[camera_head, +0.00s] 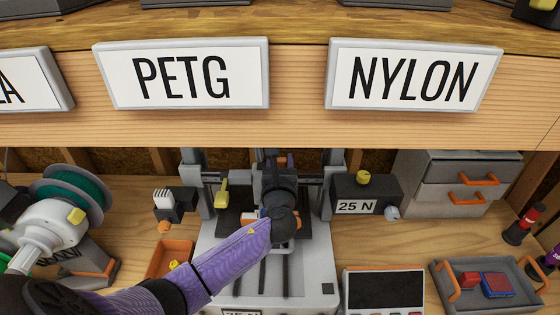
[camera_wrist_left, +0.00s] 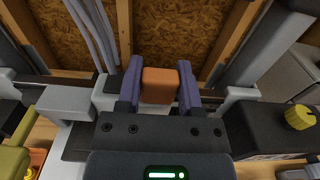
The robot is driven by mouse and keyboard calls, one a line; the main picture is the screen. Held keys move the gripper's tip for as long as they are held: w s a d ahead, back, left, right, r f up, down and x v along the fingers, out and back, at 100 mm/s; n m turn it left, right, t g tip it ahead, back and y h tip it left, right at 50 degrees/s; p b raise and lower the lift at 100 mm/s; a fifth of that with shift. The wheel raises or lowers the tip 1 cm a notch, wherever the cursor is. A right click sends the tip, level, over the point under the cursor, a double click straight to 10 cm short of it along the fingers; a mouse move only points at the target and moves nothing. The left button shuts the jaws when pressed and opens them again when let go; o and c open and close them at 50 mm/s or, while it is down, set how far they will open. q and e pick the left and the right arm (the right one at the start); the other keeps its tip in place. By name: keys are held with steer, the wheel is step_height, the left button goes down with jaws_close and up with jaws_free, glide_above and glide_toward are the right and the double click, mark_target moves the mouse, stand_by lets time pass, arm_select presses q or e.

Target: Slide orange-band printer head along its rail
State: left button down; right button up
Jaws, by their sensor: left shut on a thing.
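The printer (camera_head: 320,250) with grey posts and base stands on the bench in the middle of the head view. My left arm reaches over it from the lower left, and its wrist hides much of the printer head. In the left wrist view my left gripper (camera_wrist_left: 160,76) has its two purple fingers on either side of the orange block (camera_wrist_left: 160,88) of the printer head and is shut on it. Only the orange part of the head shows clearly. The horizontal rail (camera_wrist_left: 76,148) runs to both sides behind my gripper. My left gripper also shows in the head view (camera_head: 281,160). My right gripper is not in view.
A dark box marked 25 N (camera_head: 350,190) with a yellow knob is right of the printer. A grey drawer unit (camera_head: 465,170) stands behind it. A grey tray (camera_head: 520,296) holds red and blue items. A shelf beam with PETG and NYLON signs (camera_head: 415,75) overhangs the bench.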

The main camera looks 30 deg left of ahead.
mark_target(227, 175)
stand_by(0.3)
arm_select(q)
steer(key=shift+s+a, duration=0.2)
steer(key=shift+a, duration=0.15)
steer(key=s+a, duration=0.1)
steer(key=a, duration=0.2)
steer(key=s+a+p, duration=0.1)
steer(key=s+a, duration=0.1)
steer(key=s+a+p, duration=0.1)
steer(key=s+a, duration=0.1)
steer(key=a, duration=0.1)
steer(key=shift+s+a, duration=0.2)
steer(key=shift+a, duration=0.15)
steer(key=shift+s+a, duration=0.25)
steer(key=shift+a, duration=0.2)
steer(key=shift+c, duration=1.2)
jaws_free()
steer(key=v, duration=1)
steer(key=shift+p, duration=0.3)
